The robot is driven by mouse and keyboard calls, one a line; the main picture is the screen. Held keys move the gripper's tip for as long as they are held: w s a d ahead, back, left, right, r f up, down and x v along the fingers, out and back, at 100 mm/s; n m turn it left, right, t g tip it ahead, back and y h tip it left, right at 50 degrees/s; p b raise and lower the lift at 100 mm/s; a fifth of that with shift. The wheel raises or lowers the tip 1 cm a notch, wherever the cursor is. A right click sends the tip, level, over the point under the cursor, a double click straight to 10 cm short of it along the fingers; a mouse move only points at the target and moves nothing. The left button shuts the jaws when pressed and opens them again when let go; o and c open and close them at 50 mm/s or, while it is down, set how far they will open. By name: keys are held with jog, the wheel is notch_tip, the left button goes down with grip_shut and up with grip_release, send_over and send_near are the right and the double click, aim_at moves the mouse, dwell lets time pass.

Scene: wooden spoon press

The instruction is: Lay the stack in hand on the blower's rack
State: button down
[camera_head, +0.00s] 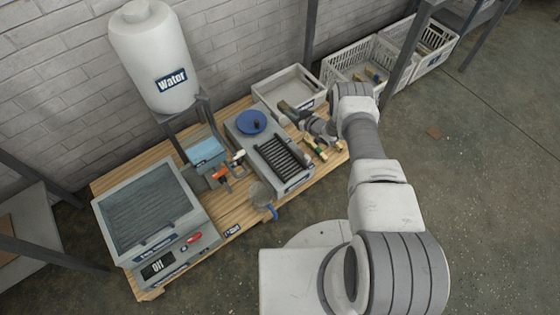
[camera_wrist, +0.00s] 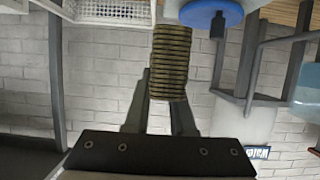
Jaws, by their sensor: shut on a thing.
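My gripper (camera_head: 299,113) is shut on a stack (camera_head: 287,107) at the far right part of the wooden bench. In the wrist view the gripper (camera_wrist: 160,95) has the brown stack (camera_wrist: 171,58) of thin, ridged layers between its dark fingers, and the stack reaches beyond them. In the head view the stack is small and dark, above the bench near the grey tray. The blower (camera_head: 240,135) is a grey box with a blue disc (camera_head: 251,122) on top. Its black slatted rack (camera_head: 284,158) lies in front of the disc, to the lower left of my gripper, and looks empty.
A grey tray (camera_head: 288,86) stands behind. Crates (camera_head: 362,62) and a metal post (camera_head: 405,50) are at the upper right.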

jog(key=s+a+f, duration=0.1)
jog(key=s+f, duration=0.1)
jog(key=s, duration=0.1)
jog(key=s+a+f+b, duration=0.1)
jog(key=s+a+f, duration=0.1)
jog(key=s+f, duration=0.1)
jog(key=s+a+f, duration=0.2)
jog(key=s, duration=0.2)
jog(key=shift+s+f, duration=0.35)
notch_tip(320, 180, down, 4)
jog(key=b, duration=0.2)
jog(key=shift+b, duration=0.35)
jog(key=shift+r, duration=0.1)
jog(key=c, duration=0.8)
grip_release()
jog(key=shift+f, duration=0.2)
jog(key=shift+o, duration=0.2)
jog(key=shift+r, duration=0.2)
